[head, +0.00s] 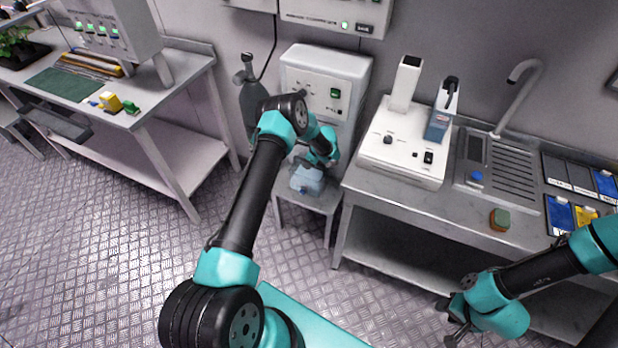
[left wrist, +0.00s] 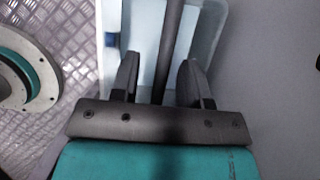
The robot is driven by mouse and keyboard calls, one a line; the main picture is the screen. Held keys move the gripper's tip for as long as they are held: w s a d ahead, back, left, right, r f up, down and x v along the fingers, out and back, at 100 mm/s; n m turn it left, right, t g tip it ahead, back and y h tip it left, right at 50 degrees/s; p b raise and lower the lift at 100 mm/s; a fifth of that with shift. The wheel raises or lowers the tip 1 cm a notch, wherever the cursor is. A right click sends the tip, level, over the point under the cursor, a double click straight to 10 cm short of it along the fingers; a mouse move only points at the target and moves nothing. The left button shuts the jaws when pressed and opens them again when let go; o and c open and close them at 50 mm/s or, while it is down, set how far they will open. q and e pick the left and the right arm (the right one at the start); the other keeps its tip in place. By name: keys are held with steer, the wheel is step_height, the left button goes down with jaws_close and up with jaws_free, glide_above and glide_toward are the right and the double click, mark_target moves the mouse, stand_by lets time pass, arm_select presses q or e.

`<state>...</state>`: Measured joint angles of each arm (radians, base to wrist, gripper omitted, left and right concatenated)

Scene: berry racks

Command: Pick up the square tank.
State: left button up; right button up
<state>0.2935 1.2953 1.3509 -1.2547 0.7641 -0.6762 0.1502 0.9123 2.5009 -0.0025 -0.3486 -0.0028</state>
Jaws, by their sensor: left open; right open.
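The square tank (head: 308,182) is a pale, translucent blue box with a small blue spot on its near side. It stands on a small metal stand below the white cabinet. My left gripper (head: 314,163) is right over it, and the arm link hides part of the scene there. In the left wrist view, the tank (left wrist: 146,25) lies beyond my open left fingers (left wrist: 158,72). A dark bar (left wrist: 171,45) runs over the tank between the two fingers, apart from both. My right gripper (head: 458,322) is open and empty at the lower right, in front of the bench.
The stand (head: 314,203) is small, close to the sink bench (head: 420,200) on its right. The white cabinet (head: 328,75) is behind it, with a grey cylinder (head: 254,100) at its left. A worktable (head: 165,95) stands at the left. The floor in front is clear.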

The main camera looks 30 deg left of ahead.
arm_select(q)
steer(key=shift+f, duration=0.15)
stand_by(0.3)
jaws_close()
stand_by(1.1)
